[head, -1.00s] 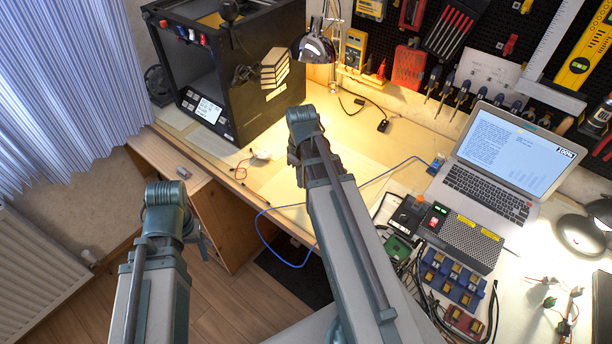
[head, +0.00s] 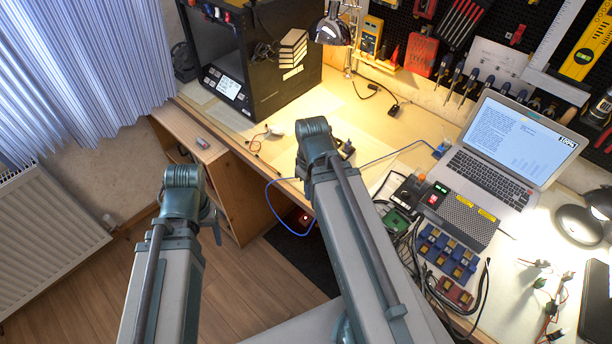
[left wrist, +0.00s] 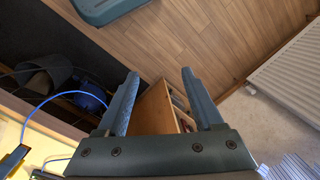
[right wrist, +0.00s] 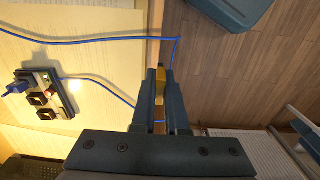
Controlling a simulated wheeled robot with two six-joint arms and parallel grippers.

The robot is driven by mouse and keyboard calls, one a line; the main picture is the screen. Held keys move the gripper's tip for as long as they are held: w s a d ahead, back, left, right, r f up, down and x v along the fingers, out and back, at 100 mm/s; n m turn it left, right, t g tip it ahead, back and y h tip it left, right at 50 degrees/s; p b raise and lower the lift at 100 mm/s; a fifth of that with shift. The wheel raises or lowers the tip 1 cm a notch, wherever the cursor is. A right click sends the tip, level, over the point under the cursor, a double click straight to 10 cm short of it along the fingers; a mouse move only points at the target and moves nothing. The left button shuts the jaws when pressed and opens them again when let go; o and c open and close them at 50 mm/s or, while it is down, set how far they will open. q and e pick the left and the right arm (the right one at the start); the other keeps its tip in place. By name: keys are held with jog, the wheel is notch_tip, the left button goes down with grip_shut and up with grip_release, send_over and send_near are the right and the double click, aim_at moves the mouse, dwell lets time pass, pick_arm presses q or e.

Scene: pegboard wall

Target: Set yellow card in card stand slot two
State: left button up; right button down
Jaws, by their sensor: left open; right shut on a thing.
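A thin yellow piece (right wrist: 160,84), likely the yellow card, stands edge-on between the fingers of my right gripper (right wrist: 160,76), which is shut on it beside the desk edge. In the head view my left gripper (head: 214,226) is mostly hidden behind my arm. The card is also hidden there. I cannot pick out a card stand with certainty; a blue slotted block (head: 440,255) with several yellowish inserts sits on the right of the desk.
A black 3D printer (head: 285,60) stands at the desk's back left. A laptop (head: 512,145) and a grey powered box (head: 458,214) are at the right. A blue cable (head: 268,208) loops over the desk's front edge. A wooden cabinet (head: 218,185) stands below.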

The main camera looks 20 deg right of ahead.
jog(key=shift+r+p, duration=1.55)
jog(key=shift+r, duration=0.05)
jog(key=shift+f, duration=0.15)
